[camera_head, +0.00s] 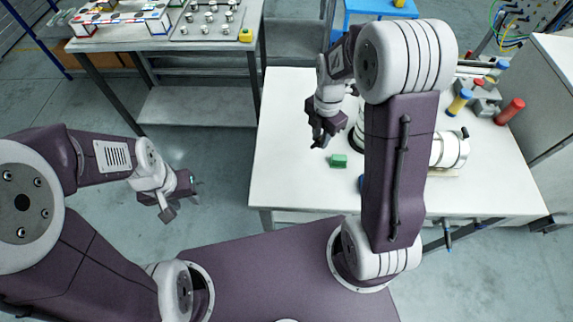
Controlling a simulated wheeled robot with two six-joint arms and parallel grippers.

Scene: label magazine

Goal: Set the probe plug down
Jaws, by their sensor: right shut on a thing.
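My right gripper (321,142) points down over the left part of the white table (290,185). It is shut on the probe plug, which is too small and dark here to make out between the fingers. A small green block (338,160) lies on the table just below and right of the fingertips in the picture. My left gripper (182,206) is open and empty, over the floor left of the white table.
My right arm hides part of the table's middle. White cylinders (451,149), a blue-and-yellow handle (459,101) and a red cylinder (509,111) stand on the right. A second bench (140,42) with a rack and small parts is at the back left. The table's front left is clear.

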